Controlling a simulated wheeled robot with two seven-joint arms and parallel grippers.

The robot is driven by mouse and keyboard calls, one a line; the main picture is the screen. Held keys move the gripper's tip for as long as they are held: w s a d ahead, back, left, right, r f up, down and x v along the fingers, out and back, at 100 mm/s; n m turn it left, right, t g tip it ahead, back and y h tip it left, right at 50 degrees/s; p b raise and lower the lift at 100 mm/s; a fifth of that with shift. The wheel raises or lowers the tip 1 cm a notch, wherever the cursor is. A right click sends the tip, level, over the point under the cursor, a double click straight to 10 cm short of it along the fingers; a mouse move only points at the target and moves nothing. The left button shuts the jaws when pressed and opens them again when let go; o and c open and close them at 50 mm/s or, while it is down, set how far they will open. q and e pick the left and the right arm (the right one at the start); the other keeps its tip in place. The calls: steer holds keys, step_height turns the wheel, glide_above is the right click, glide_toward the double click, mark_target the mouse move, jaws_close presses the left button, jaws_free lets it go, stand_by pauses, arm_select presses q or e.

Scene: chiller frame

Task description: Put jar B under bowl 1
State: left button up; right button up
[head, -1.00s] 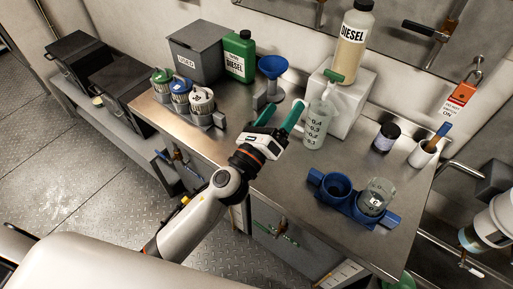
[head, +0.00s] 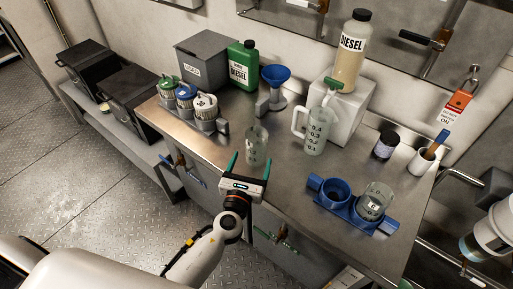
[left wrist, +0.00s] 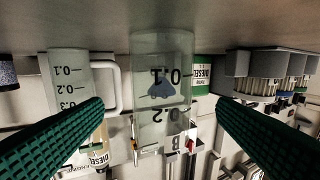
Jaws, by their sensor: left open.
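Jar B (head: 256,146) is a clear glass jar with a scale, standing on the steel bench near its front edge. It also shows in the left wrist view (left wrist: 163,85), picture inverted, its letter B near the picture's bottom. My left gripper (head: 249,166) is open, its green fingers pointing at jar B. In the left wrist view the jar lies between the lines of the two fingers, touching neither. Three capped units, green (head: 167,88), blue (head: 186,96) and white (head: 204,107), stand in a rack; I cannot tell which thing is bowl 1. My right gripper is not in view.
A measuring jug (head: 317,131) stands to the right of jar B, a blue funnel (head: 275,83) on a stand behind it. A blue holder (head: 336,190) has one empty cup and a glass jar (head: 374,201). Bench top between jar and holder is clear.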

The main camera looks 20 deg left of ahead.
mark_target(259, 139)
arm_select(q)
steer(key=w, duration=0.8)
steer(key=shift+w+a+f, duration=0.1)
steer(key=shift+w+a, duration=0.15)
steer(key=shift+w, duration=0.1)
steer(key=shift+s, duration=0.1)
steer(key=c, duration=1.1)
step_height(259, 139, up, 10)
steer(key=p, duration=0.8)
steer(key=shift+c, duration=0.2)
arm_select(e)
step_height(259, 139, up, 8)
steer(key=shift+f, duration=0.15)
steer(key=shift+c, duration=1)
arm_select(q)
steer(key=s+a+r, duration=0.1)
steer(key=s+r, duration=0.3)
steer(key=s, duration=0.7)
steer(key=s+a+r+h, duration=0.1)
steer(key=s+r, duration=0.3)
steer(key=s, duration=0.7)
steer(key=shift+r, duration=0.15)
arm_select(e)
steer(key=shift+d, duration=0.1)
